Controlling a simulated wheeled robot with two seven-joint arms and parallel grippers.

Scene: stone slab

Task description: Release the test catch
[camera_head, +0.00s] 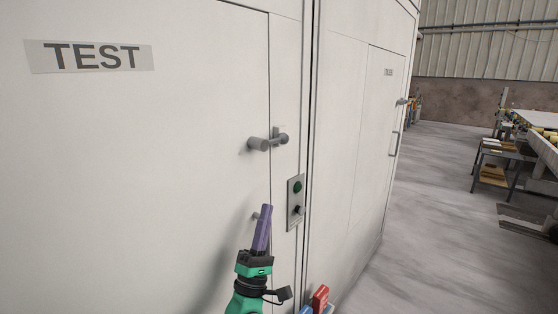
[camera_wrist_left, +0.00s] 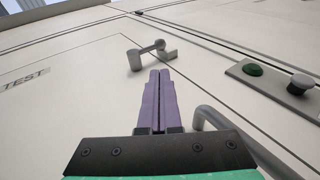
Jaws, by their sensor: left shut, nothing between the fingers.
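The white cabinet door carries a TEST label (camera_head: 89,56) at upper left in the head view. A grey catch (camera_head: 267,142) sits at the door's right edge, its bar lying about level across the seam to the frame. The catch also shows in the left wrist view (camera_wrist_left: 150,54), just beyond the fingertips. My left gripper (camera_head: 265,208) has purple fingers, shut and empty, below the catch and apart from it in the head view. The fingers also show in the wrist view (camera_wrist_left: 160,75), pointing toward the catch. My right gripper is not in view.
A control plate (camera_head: 295,202) with a green button and a dark knob is right of my fingers. A grey handle (camera_wrist_left: 240,145) lies close beside the fingers in the wrist view. A second door with a handle (camera_head: 394,144) is farther right. Open floor (camera_head: 420,220) lies beyond.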

